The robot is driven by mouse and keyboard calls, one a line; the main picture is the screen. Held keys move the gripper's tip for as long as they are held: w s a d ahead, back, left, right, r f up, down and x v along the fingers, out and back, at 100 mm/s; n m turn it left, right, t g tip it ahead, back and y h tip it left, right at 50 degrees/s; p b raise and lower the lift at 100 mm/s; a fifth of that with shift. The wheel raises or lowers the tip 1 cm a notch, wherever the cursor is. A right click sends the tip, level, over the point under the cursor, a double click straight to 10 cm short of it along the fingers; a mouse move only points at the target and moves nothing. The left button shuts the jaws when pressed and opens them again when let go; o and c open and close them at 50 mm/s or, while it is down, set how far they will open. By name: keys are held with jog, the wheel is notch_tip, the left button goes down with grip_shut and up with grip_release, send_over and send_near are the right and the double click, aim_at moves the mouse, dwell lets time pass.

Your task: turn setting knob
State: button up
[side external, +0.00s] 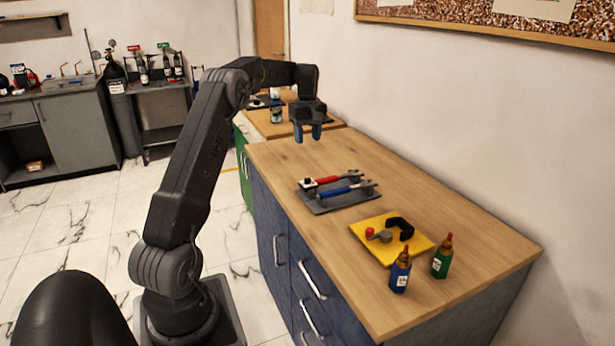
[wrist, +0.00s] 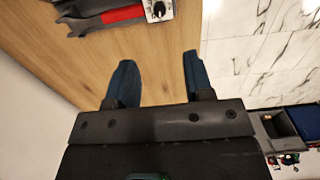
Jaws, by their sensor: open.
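A small white block with a dark round knob (wrist: 159,9) shows at the top edge of the wrist view, partly cut off. In the side view the white block (side external: 307,184) sits at the left end of the grey tray (side external: 322,208), beside the red-handled tool (side external: 328,181). I cannot tell whether it is joined to that tool. My gripper (side external: 307,134) points down above the wooden bench, behind the tray and apart from it. Its blue fingers are open and empty, and the wrist view shows bare wood between the fingertips (wrist: 158,62).
A blue-handled tool (side external: 342,191) lies on the tray. Nearer the front are a yellow plate (side external: 377,249) with a black clamp-like part, a blue bottle (side external: 400,272) and a green bottle (side external: 441,258). A wall stands behind.

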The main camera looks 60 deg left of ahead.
aim_at(308, 181)
notch_tip(308, 181, down, 14)
jog(key=shift+r, duration=0.1)
dwell(0.4)
jog(key=shift+c, duration=0.2)
grip_shut()
